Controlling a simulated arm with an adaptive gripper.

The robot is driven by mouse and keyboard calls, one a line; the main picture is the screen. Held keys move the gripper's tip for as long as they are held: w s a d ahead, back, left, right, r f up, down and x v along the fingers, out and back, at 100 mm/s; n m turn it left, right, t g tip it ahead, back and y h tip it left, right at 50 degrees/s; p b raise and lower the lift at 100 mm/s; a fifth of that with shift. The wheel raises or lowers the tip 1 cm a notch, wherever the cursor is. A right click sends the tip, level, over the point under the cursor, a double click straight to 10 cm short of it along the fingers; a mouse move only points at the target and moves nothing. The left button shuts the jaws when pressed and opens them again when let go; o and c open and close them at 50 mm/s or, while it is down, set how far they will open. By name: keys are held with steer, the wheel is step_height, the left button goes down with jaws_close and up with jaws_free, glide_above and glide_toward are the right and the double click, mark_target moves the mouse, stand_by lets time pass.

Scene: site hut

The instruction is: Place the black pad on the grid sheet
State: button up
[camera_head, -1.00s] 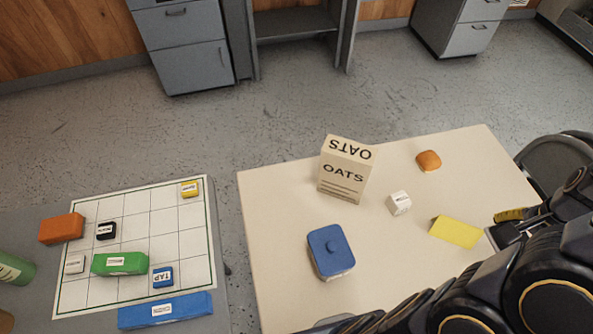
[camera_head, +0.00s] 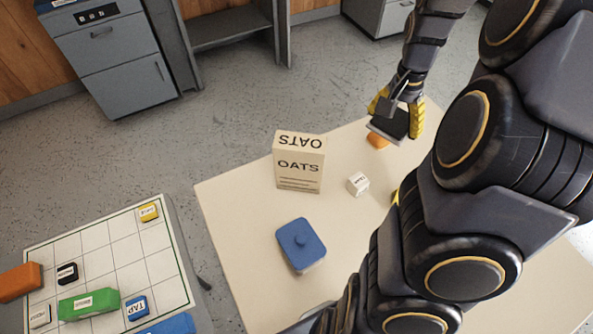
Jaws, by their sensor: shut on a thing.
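My gripper (camera_head: 396,112) is at the upper right, above the far right part of the cream table. Its yellow fingers are shut on the black pad (camera_head: 393,124), a dark flat piece with a pale edge, held tilted over the orange item. The grid sheet (camera_head: 160,266) lies at the lower left, well to the left of my gripper. On it are a yellow block (camera_head: 149,211), a small black block (camera_head: 67,273), a green block (camera_head: 88,304), a blue TAP block (camera_head: 137,307) and a white block (camera_head: 40,316).
On the cream table (camera_head: 235,215) stand an OATS box (camera_head: 299,165), a white cube (camera_head: 358,184) and a blue lidded container (camera_head: 301,245). An orange item (camera_head: 377,141) is partly hidden under the pad. An orange block (camera_head: 18,282) lies by the sheet's left edge. My arm hides the table's right side.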

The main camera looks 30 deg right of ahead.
steer(key=w+a+n, duration=0.1)
steer(key=w+a, duration=0.2)
steer(key=a, duration=0.1)
steer(key=w+a+n, duration=0.2)
steer(key=w+a, duration=0.1)
steer(key=a, duration=0.2)
steer(key=w+a+n, duration=0.1)
steer(key=w+a, duration=0.2)
steer(key=a, duration=0.2)
steer(key=shift+w+a, duration=0.25)
steer(key=shift+w, duration=0.05)
steer(key=a+n, duration=0.7)
steer(key=a, duration=1.8)
steer(key=s+a+n, duration=0.3)
steer(key=s+a, duration=0.3)
steer(key=a, duration=0.6)
glide_toward(114, 246)
steer(key=s+d, duration=0.3)
steer(key=shift+s+r, duration=0.25)
steer(key=shift+r, duration=0.15)
steer(key=w+f, duration=0.1)
steer(key=a+f, duration=0.1)
steer(key=f, duration=0.1)
steer(key=w+a+f, duration=0.1)
steer(key=shift+w+a+f, duration=0.15)
steer(key=shift+w+f, duration=0.05)
steer(key=shift+w, duration=0.1)
steer(key=shift+w+a+f, duration=0.4)
steer(key=shift+f, duration=1.7)
